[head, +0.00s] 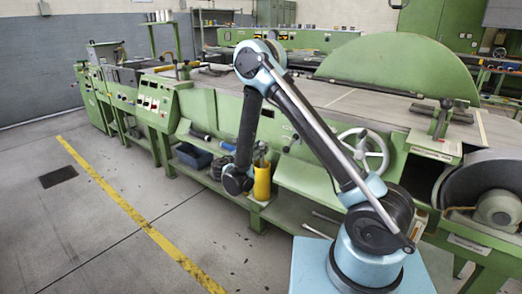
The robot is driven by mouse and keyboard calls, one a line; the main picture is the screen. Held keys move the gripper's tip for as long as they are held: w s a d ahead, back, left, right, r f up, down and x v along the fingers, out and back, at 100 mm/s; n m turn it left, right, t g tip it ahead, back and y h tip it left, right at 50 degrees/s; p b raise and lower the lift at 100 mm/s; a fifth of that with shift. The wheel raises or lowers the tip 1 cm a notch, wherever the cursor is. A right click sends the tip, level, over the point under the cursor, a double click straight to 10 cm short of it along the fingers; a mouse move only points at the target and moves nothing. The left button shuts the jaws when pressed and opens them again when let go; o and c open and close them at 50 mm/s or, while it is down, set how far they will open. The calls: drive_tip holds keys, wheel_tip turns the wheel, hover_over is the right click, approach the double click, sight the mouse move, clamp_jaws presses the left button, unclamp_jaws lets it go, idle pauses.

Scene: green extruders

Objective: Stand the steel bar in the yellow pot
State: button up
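The yellow pot (262,182) stands upright on the low shelf under the green machine, with dark things showing at its top. Thin pale bars lie on the low ledge right of it, one nearer (315,231) and one farther (326,217); I cannot tell which, if either, is the steel bar. My arm reaches up from its blue base and bends down at the left. My gripper (237,183) hangs at its dark end, just left of the pot in the picture. Its fingers are too dark and small to make out, and I see no bar in it.
A dark blue bin (194,156) sits on the shelf left of the pot. A handwheel (362,152) and the green machine bed (225,105) overhang the shelf. The grey floor by the yellow line (135,213) is open.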

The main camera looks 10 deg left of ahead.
drive_tip(key=shift+a, duration=0.1)
drive_tip(key=v, duration=1.2)
drive_tip(key=shift+f, duration=0.1)
idle(0.7)
